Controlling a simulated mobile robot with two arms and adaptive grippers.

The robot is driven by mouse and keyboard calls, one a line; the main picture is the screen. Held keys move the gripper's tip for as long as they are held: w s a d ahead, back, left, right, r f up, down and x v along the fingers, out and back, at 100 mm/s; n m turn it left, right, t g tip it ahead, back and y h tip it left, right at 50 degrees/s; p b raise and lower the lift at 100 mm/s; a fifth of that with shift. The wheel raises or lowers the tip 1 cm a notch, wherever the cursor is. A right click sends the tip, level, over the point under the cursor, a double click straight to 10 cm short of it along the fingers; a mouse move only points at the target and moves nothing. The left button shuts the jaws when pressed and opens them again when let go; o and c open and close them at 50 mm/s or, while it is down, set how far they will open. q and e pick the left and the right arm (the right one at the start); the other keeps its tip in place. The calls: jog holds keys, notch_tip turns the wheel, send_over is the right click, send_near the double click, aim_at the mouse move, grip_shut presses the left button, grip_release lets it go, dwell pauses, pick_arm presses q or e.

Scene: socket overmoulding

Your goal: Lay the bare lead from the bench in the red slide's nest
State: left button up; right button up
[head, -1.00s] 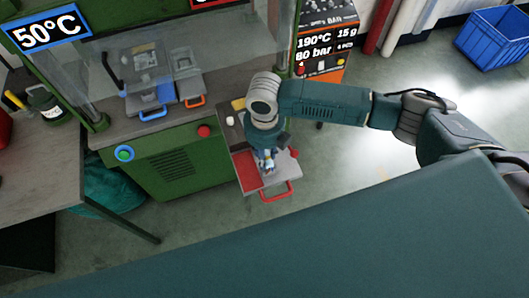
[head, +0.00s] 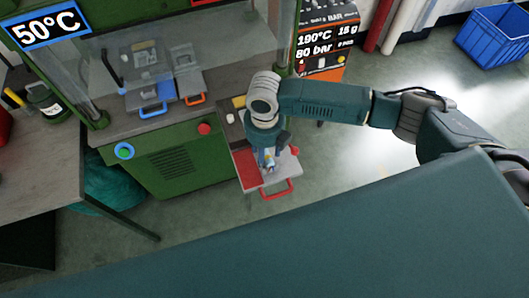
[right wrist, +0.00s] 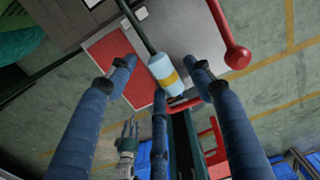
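The red slide (head: 248,168) is pulled out at the front of the green machine, with a red panel, a grey plate and a red handle. In the right wrist view its grey plate (right wrist: 198,38) lies below my fingers. The lead (right wrist: 167,72) has a pale blue end with a yellow band and a dark cable. It lies between my right gripper's spread blue fingers (right wrist: 161,72), with gaps at the sides. In the head view, my right gripper (head: 268,158) is over the slide and partly hides the lead. I cannot tell whether the lead is seated in the nest. My left gripper is out of view.
A red knob (head: 295,152) stands at the slide's right edge. Blue-handled (head: 153,111) and orange-handled (head: 194,99) slides are on the green machine. A grey bench (head: 45,160) is at left, and a blue crate (head: 493,38) at far right. Floor in front is clear.

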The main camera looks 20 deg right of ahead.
jog(key=shift+w+r, duration=0.1)
jog(key=shift+r, duration=0.4)
notch_tip(320, 180, up, 11)
dwell(0.7)
